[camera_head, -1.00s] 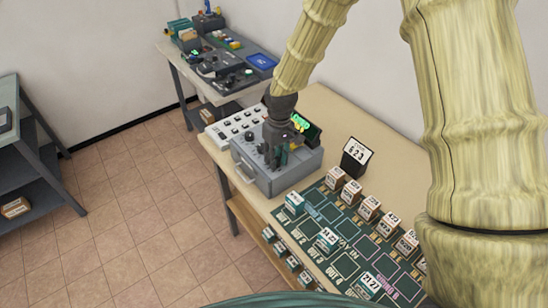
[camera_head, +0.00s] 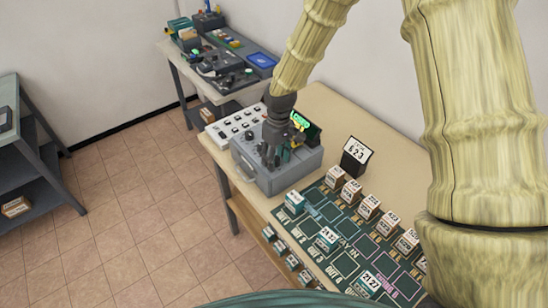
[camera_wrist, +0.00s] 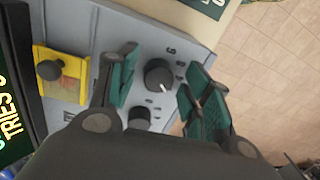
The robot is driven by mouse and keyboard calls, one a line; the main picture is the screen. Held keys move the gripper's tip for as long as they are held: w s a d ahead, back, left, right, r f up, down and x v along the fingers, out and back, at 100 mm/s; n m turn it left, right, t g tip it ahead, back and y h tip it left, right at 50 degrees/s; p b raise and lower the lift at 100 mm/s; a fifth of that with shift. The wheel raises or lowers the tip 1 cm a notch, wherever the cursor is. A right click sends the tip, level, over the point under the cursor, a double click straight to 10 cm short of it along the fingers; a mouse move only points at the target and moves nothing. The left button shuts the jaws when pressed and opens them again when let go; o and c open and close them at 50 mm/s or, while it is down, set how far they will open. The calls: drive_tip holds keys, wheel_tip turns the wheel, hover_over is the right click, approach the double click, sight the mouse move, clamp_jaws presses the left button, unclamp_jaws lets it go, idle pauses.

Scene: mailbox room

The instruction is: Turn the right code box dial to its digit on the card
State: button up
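The grey code box (camera_head: 250,172) stands on the wooden table with a handle on its front. My gripper (camera_head: 268,158) reaches down over its top and hides most of the dials. In the wrist view, a dark round dial (camera_wrist: 158,74) with a white pointer mark lies between my gripper's (camera_wrist: 163,70) two green-padded fingers. The fingers are apart, with gaps to the dial visible. A second dark dial (camera_wrist: 139,117) is partly hidden beside it. The digits around the dials are too small to read. The white card (camera_head: 357,151) on a dark stand reads 623.
A yellow plate with a dark knob (camera_wrist: 48,70) sits on the box. A dark display with green text (camera_head: 302,126) stands behind it, and a white button panel (camera_head: 236,125) lies at the back left. A green mat (camera_head: 318,208) with several small boxes covers the table's front right.

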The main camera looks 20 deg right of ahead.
sight(278, 158)
drive_tip(key=shift+w+d+r, duration=0.1)
drive_tip(key=shift+r, duration=0.4)
wheel_tip(278, 158, up, 11)
drive_tip(key=shift+d, duration=0.3)
drive_tip(key=shift+w, duration=0.1)
idle(0.4)
